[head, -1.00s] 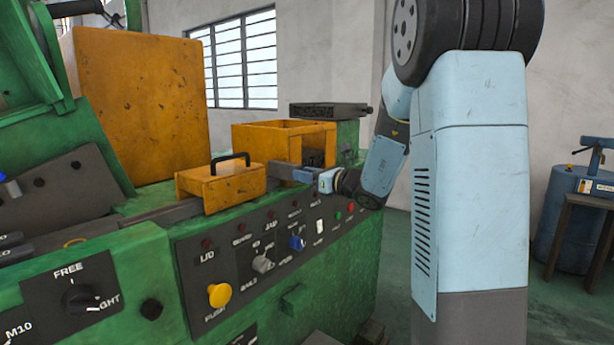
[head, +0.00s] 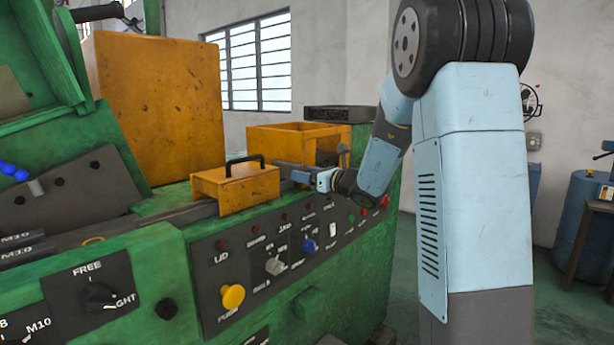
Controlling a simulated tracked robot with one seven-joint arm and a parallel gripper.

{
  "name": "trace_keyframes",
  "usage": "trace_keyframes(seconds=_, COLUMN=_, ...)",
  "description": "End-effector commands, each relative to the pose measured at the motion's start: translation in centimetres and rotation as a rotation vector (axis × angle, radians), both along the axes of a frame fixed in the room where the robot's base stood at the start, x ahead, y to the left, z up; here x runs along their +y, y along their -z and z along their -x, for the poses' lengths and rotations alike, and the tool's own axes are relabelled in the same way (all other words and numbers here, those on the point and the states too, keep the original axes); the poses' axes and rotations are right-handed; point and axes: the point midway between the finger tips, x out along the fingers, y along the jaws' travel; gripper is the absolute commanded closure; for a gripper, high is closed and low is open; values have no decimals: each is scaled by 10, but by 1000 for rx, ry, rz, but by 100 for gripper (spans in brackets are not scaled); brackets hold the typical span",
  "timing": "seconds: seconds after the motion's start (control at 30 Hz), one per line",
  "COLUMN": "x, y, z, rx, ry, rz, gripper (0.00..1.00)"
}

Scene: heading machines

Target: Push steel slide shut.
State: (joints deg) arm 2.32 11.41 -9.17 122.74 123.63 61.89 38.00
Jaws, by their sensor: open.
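A long grey steel bar (head: 178,217) runs along the top of the green machine. It passes under an orange block (head: 236,190) with a black handle (head: 246,160). I take this bar to be the steel slide, but I cannot be sure. My gripper (head: 284,172) is at the right end of the orange block, with its fingers pointing left. The fingertips are at or very near the block's right face; contact cannot be told. The gap between the fingers is too small to see. The bar's right part is hidden behind the block and my gripper.
An open orange box (head: 284,138) stands just behind my gripper. The control panel (head: 290,250) with knobs and buttons lies below it. A large orange plate (head: 155,108) rises at the back left. A blue barrel (head: 583,225) stands at the far right.

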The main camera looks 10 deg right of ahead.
Motion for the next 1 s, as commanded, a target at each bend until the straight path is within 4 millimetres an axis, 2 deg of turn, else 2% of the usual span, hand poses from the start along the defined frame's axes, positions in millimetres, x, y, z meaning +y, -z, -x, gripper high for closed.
trace_keyframes(seconds=0.27, x=-10, y=1, z=13, rx=2, ry=2, rz=1, gripper=45)
trace_keyframes(seconds=0.7, x=-60, y=1, z=80, rx=1, ry=4, rz=1, gripper=45)
trace_keyframes(seconds=1.0, x=-80, y=1, z=108, rx=1, ry=2, rz=-1, gripper=45)
